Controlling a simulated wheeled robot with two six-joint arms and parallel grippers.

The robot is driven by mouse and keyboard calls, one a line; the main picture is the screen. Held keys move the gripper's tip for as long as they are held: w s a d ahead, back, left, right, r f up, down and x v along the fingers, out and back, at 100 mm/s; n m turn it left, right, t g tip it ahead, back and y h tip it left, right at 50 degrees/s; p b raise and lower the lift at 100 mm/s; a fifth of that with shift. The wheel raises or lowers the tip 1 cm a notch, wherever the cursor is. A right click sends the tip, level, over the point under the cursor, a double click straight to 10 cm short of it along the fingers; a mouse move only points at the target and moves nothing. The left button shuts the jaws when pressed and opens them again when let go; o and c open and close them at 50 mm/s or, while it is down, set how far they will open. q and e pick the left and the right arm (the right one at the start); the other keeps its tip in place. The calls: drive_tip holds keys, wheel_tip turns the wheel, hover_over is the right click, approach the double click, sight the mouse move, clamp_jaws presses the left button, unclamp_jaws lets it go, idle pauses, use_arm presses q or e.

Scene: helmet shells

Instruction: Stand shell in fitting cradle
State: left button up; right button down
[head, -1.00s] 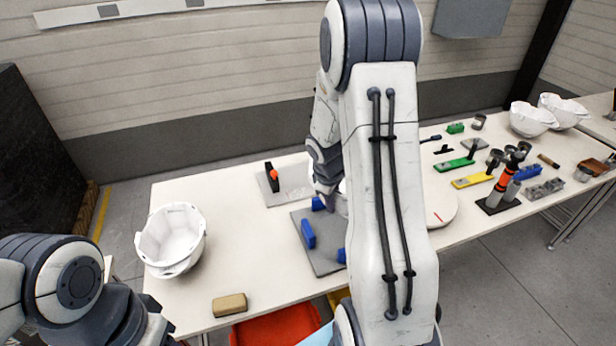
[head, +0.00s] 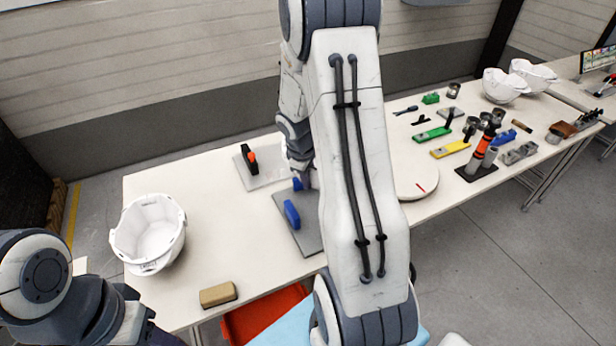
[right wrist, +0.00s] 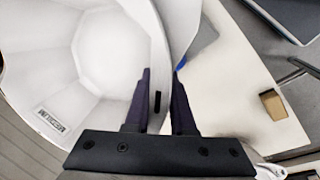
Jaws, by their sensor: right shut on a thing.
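In the right wrist view my right gripper (right wrist: 158,105) is shut on the rim of a white shell (right wrist: 105,55), whose hollow inside faces the camera. In the head view my right gripper (head: 303,180) is partly hidden at the far end of the arm, over the back of a grey plate (head: 310,238) with blue blocks (head: 292,214). My arm hides the held shell and much of the plate. I cannot tell whether the shell touches the blocks. Another white shell (head: 148,240) rests on the table's left end. My left gripper is not in view.
A second grey plate (head: 268,176) with a black and orange part lies behind. A tan block (head: 218,294) is near the front edge. A round white disc (head: 415,182) stands right of the arm, with tools and more shells beyond. Table around the left shell is clear.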

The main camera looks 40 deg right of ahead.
wheel_tip(320, 180, down, 12)
drive_tip(key=b, duration=1.1)
drive_tip(key=shift+f, duration=0.25)
drive_tip(key=shift+f+b, duration=0.95)
drive_tip(key=shift+b, duration=0.05)
drive_tip(key=c, duration=0.7)
unclamp_jaws()
drive_tip(key=shift+s, duration=0.1)
drive_tip(key=p+v, duration=0.1)
drive_tip(key=v, duration=0.9)
drive_tip(key=shift+a+r, duration=0.15)
drive_tip(key=shift+r, duration=0.05)
drive_tip(key=shift+a, duration=0.1)
